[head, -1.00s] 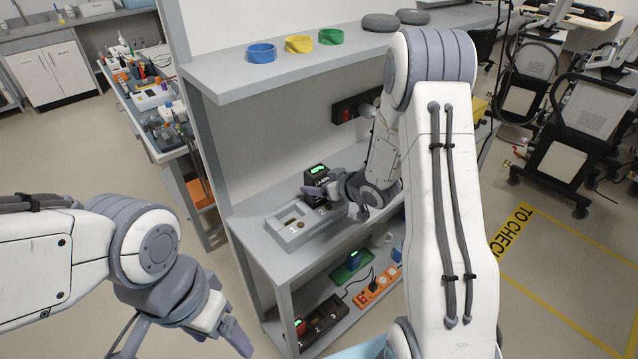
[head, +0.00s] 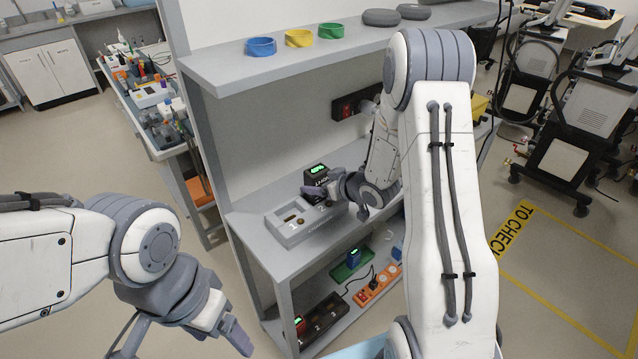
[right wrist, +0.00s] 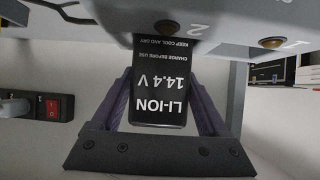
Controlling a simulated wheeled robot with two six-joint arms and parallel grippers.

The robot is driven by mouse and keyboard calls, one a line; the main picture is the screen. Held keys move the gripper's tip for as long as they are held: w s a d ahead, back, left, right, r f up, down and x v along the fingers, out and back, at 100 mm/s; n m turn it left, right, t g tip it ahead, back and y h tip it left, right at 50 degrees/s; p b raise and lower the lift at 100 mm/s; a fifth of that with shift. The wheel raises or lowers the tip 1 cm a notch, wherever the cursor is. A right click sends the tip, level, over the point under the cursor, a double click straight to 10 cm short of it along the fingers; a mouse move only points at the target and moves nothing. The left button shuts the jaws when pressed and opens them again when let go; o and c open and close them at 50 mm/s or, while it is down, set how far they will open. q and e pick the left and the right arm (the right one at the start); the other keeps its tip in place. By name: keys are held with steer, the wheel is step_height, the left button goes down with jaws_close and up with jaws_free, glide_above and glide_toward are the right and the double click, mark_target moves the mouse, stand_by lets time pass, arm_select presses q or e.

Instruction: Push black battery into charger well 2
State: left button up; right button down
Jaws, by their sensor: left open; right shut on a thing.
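The black battery (head: 315,176) with a lit green display stands upright at well 2 of the grey charger (head: 285,238), on the bench. My right gripper (head: 318,190) is shut on it. In the right wrist view the battery (right wrist: 160,90) shows its LI-ION 14.4 V label upside down between the purple fingers. Its far end meets the charger edge (right wrist: 222,38) near the number 2; how deep it sits is hidden. Well 1 (head: 290,218) is empty. My left gripper (head: 236,336) is open and empty, low at the left, away from the bench.
A shelf (head: 350,55) with coloured rings runs above the bench. A dark socket strip (head: 350,105) with a red switch is on the back wall. A lower shelf holds a green unit (head: 352,264), an orange strip (head: 378,285) and a dark charger (head: 322,318).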

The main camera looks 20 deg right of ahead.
stand_by(0.3)
jaws_free()
steer(key=v, duration=1.1)
steer(key=s+a+r+n+g+h, duration=0.1)
steer(key=s+a+g+h, duration=0.2)
steer(key=a, duration=0.4)
steer(key=s+a+r+g, duration=0.2)
steer(key=s+a, duration=0.2)
steer(key=a, duration=0.3)
steer(key=s+a+r+n+g, duration=0.1)
steer(key=s+a+g, duration=0.2)
steer(key=s, duration=0.7)
steer(key=s+a+r+n+g, duration=0.1)
steer(key=s+a+g, duration=0.2)
steer(key=s, duration=0.7)
steer(key=shift+s+a+b, duration=0.2)
steer(key=shift+a+b, duration=0.1)
steer(key=shift+a, duration=0.25)
